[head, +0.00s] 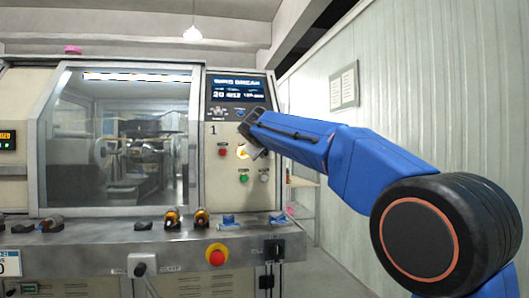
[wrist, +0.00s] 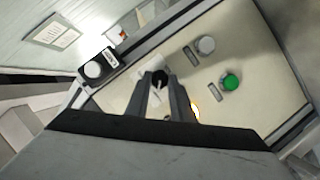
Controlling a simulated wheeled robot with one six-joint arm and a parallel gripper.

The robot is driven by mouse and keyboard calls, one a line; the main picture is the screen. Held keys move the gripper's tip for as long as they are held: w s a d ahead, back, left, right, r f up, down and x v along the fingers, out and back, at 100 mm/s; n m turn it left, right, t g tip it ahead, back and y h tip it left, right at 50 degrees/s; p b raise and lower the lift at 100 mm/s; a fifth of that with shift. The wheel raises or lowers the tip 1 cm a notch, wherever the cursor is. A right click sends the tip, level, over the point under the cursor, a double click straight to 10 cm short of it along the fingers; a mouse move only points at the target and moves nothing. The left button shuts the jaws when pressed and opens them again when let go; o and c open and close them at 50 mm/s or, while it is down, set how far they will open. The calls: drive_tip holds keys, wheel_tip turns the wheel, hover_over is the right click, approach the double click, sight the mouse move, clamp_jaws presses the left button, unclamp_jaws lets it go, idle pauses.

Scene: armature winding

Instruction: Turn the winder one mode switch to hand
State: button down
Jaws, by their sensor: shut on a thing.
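The mode switch is a round black knob (wrist: 159,77) with a pale pointer mark, on the cream panel of winder one. In the wrist view it sits between the two dark fingertips of my gripper (wrist: 158,84), which is shut on it. In the head view my gripper (head: 256,150) is against the control panel (head: 213,190) below the screen and hides the switch. The switch's position labels are too small or hidden to read.
Near the switch are a red button (head: 222,152), a lit yellow button (head: 243,152), a green button (head: 244,178) and a grey button (head: 264,177). A red emergency stop (head: 216,255) is on the front ledge. A glass door (head: 120,140) is left.

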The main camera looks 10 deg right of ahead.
drive_tip(key=shift+f, duration=0.1)
drive_tip(key=c, duration=1.8)
unclamp_jaws()
drive_tip(key=shift+c, duration=0.2)
drive_tip(key=v, duration=1.7)
drive_tip(key=shift+s, duration=0.2)
